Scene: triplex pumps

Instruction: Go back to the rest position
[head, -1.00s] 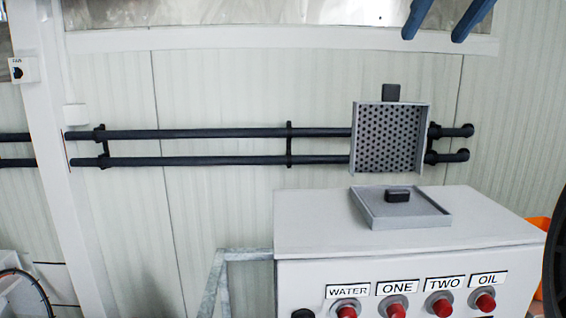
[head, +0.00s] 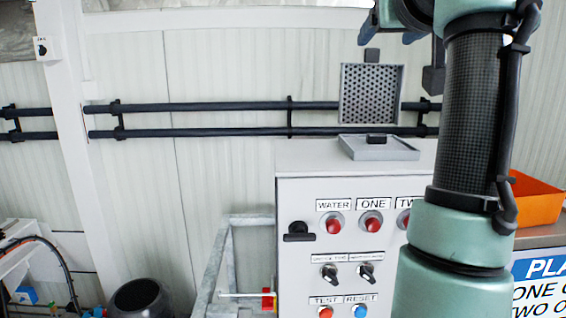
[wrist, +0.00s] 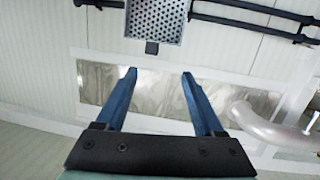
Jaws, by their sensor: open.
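My gripper (wrist: 158,78) is open and empty in the wrist view, its two blue fingers apart in front of the pale wall. In the head view my arm rises on the right, and only part of the gripper shows at the top edge. The grey perforated box (head: 370,93) is on the wall pipes, and it also shows upside down at the top of the wrist view (wrist: 156,18). My fingers are apart from it. A grey lid with a black handle (head: 378,149) lies on the white control cabinet (head: 300,158).
The cabinet carries red buttons (head: 334,224), switches and labels. An orange bin (head: 537,200) and a blue sign (head: 540,285) stand at the right, partly behind my arm. Black pipes (head: 200,132) run along the wall. A metal frame (head: 228,245) stands left of the cabinet.

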